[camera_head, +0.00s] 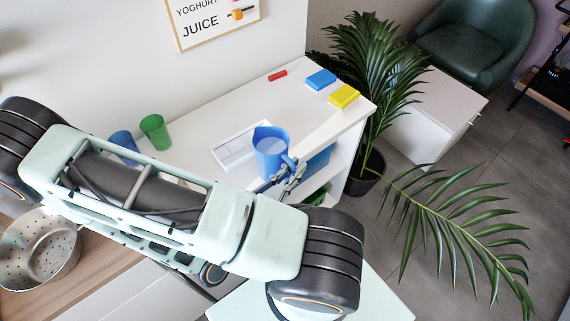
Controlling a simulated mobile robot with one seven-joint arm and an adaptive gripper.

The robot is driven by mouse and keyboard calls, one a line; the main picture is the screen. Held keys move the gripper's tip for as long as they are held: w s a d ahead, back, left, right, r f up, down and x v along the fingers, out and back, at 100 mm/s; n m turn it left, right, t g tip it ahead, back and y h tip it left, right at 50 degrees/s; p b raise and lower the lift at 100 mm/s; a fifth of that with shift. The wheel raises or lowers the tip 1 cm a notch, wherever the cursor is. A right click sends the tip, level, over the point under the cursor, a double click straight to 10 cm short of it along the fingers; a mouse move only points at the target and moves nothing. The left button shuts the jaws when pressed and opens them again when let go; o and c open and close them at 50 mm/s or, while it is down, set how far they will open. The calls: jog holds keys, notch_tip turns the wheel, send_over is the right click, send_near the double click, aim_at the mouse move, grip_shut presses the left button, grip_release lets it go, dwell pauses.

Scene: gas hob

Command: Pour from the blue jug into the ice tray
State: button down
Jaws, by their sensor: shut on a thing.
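The blue jug (270,150) is upright near the front edge of the white shelf unit, with its handle toward me at the lower right. My gripper (287,173) is shut on the jug's handle; the fingers are small and partly hidden. The inside of the jug looks pale, and I cannot tell how full it is.
A green cup (154,131) and a blue cup (124,142) stand left, the latter partly behind my arm. A red marker (277,76), a blue block (321,79) and a yellow block (343,96) lie at the back right. A colander (38,250) is lower left. A potted palm (375,70) stands right.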

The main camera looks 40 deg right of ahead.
aim_at(288, 158)
jog(key=shift+r, duration=0.25)
jog(key=r+n+p, duration=0.1)
jog(key=w+r+n+p, duration=0.1)
jog(key=p, duration=0.1)
jog(key=shift+r, duration=0.3)
jog(key=shift+w+a+r+n+y, duration=0.1)
jog(key=shift+w+r+n+y, duration=0.2)
jog(key=shift+n, duration=0.1)
jog(key=shift+f, duration=0.2)
jog(key=shift+w+r, duration=0.15)
jog(key=shift+r, duration=0.1)
jog(key=shift+w+r+n+p, duration=0.65)
jog(key=shift+n+p, duration=0.25)
jog(key=shift+p, duration=0.75)
jog(key=shift+f, duration=0.1)
